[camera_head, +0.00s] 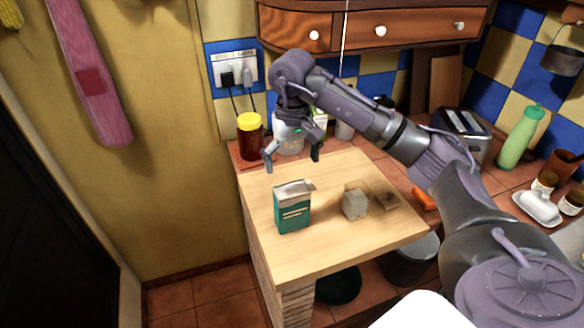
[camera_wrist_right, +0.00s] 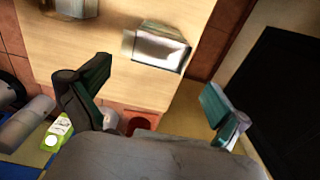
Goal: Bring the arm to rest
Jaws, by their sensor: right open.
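My right arm (camera_head: 365,115) reaches in from the right over the wooden counter (camera_head: 330,250) in the head view. My right gripper (camera_head: 292,160) hangs above the back part of the counter, fingers pointing down. Its fingers are spread apart, with nothing between them. In the right wrist view the open gripper (camera_wrist_right: 155,105) also shows empty. A teal and white carton (camera_head: 292,208) stands on the counter in front of the gripper, apart from it. The carton also shows in the right wrist view (camera_wrist_right: 160,48). My left gripper is not in view.
A small grey box (camera_head: 355,203) stands right of the carton. A yellow-lidded jar (camera_head: 250,137) stands at the back left. A toaster (camera_head: 462,132), a green bottle (camera_head: 519,138) and a white butter dish (camera_head: 538,208) are at the right. Wooden drawers (camera_head: 400,27) overhang the back.

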